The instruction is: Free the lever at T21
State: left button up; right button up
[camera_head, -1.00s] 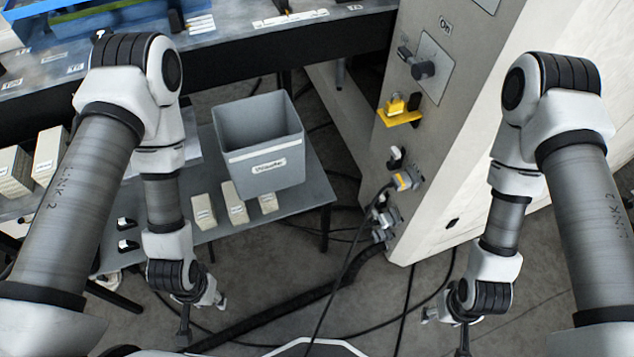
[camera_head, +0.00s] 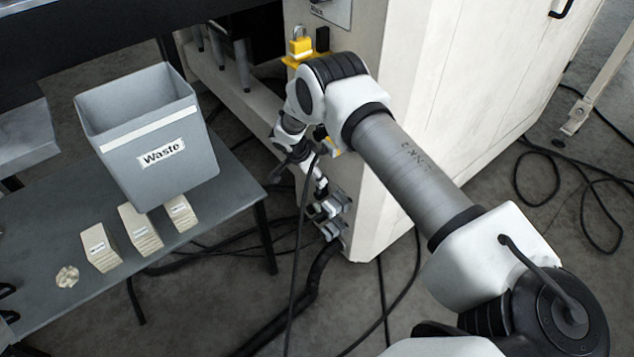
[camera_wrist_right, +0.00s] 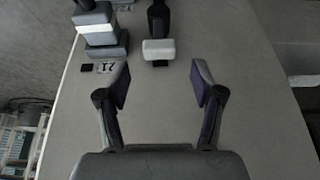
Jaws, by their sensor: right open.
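In the right wrist view my right gripper (camera_wrist_right: 160,74) is open and empty, its two fingers spread before the pale cabinet face. Just beyond the gap between the fingertips is a black lever with a whitish block-shaped end (camera_wrist_right: 158,49); the gripper does not touch it. A grey plug-like block (camera_wrist_right: 98,28) is left of the lever, with a small label (camera_wrist_right: 106,67) below it that I cannot read surely. In the head view my right arm reaches to the cabinet side and hides most of the lever area. My left gripper is out of view.
A yellow padlock (camera_head: 300,46) sits on a yellow bracket above my right wrist. Grey connectors (camera_head: 330,207) and hanging black cables are close below. A grey waste bin (camera_head: 160,155) and several small cartons stand on the low table (camera_head: 215,200) to the left.

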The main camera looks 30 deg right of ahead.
aim_at(321, 188)
jog(key=x, duration=0.4)
jog(key=shift+a, duration=0.1)
jog(key=shift+r, duration=0.1)
grip_shut()
jog(key=shift+b, duration=0.3)
